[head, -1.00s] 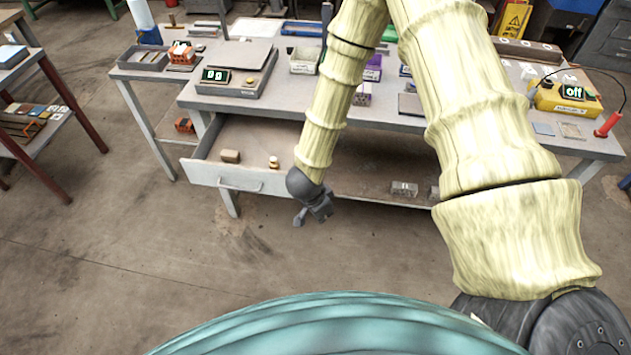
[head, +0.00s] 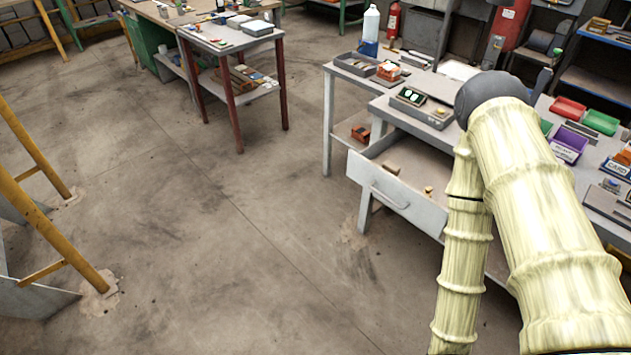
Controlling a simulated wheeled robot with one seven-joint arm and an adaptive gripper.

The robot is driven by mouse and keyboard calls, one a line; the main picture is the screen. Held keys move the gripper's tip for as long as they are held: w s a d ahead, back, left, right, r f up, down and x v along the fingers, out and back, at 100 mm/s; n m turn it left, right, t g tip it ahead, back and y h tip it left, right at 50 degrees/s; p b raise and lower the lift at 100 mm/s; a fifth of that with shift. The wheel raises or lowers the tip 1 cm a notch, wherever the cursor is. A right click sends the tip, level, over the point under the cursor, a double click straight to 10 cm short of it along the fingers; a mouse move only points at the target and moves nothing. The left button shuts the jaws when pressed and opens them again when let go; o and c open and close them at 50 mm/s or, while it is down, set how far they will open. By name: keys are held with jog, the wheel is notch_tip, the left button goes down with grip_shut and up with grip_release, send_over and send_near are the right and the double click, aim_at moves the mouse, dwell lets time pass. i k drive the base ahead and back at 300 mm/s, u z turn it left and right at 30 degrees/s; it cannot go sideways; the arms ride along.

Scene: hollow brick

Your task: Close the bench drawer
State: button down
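The bench drawer (head: 395,203) is pulled out at the left end of the grey bench (head: 387,104). Its pale front faces the open floor, with a bar handle (head: 390,198) across it. Inside lie a small brown block (head: 391,169) and a small tan piece (head: 428,190). My arm crosses the right of the head view and hides the drawer's right end and part of the bench top. My gripper is out of view.
A small side table (head: 345,72) with trays and a bottle (head: 371,25) adjoins the bench's left end. A table with red legs (head: 237,110) stands further left. Yellow posts (head: 45,230) stand at the far left. The floor (head: 220,240) before the drawer is clear.

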aim_at(422, 164)
jog(key=u, duration=0.4)
jog(key=k, duration=0.95)
jog(key=z, duration=0.35)
jog(key=i, duration=0.6)
jog(key=z, duration=0.55)
jog(key=i, duration=0.6)
jog(key=u, duration=0.7)
jog(key=i, duration=0.55)
jog(key=u, duration=0.65)
